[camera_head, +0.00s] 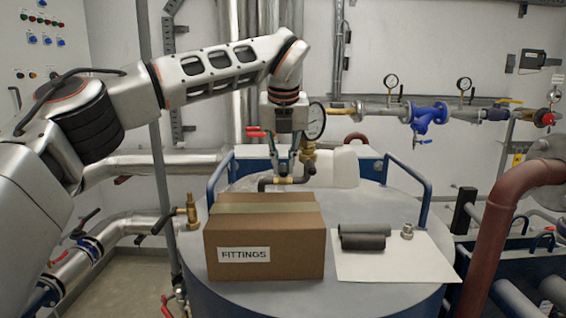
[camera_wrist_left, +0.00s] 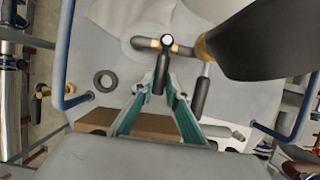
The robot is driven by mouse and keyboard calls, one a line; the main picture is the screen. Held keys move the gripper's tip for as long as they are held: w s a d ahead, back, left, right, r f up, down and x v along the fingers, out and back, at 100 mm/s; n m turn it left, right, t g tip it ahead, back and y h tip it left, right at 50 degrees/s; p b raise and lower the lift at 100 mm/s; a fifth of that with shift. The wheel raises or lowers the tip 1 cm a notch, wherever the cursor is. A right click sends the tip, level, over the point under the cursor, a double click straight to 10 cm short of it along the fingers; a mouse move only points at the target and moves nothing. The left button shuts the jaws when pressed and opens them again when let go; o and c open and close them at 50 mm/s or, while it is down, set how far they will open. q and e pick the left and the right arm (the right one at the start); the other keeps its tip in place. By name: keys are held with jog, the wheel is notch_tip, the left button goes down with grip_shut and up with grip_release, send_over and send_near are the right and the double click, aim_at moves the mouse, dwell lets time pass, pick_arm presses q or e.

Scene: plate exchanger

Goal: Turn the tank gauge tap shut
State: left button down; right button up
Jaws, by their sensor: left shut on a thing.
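The tank gauge (camera_head: 316,121) has a round white dial and stands above the tank lid on brass fittings (camera_head: 308,165). Below it, a brass and dark pipe piece (camera_head: 268,184) carries the tap. My left gripper (camera_head: 284,168) reaches down beside the gauge stem, close above this pipe. In the left wrist view its teal fingers (camera_wrist_left: 164,88) close around a dark piece (camera_wrist_left: 160,72) below the tap's round end (camera_wrist_left: 167,39), which looks like the tap lever. A black-gripped bar (camera_wrist_left: 202,96) shows just right of the fingers. The contact is partly hidden by the fingers. My right gripper is not in view.
A cardboard FITTINGS box (camera_head: 265,245) stands on the tank lid in front of the gripper. A white sheet (camera_head: 425,262) with dark rolls (camera_head: 363,237) lies to its right. Blue rails (camera_head: 425,190) edge the lid. A white container (camera_head: 340,165) stands behind.

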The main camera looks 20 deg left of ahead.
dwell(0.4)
pick_arm(q)
jog(key=c, duration=2)
grip_release()
jog(key=shift+d, duration=0.1)
jog(key=shift+r, duration=0.1)
jog(key=v, duration=1.2)
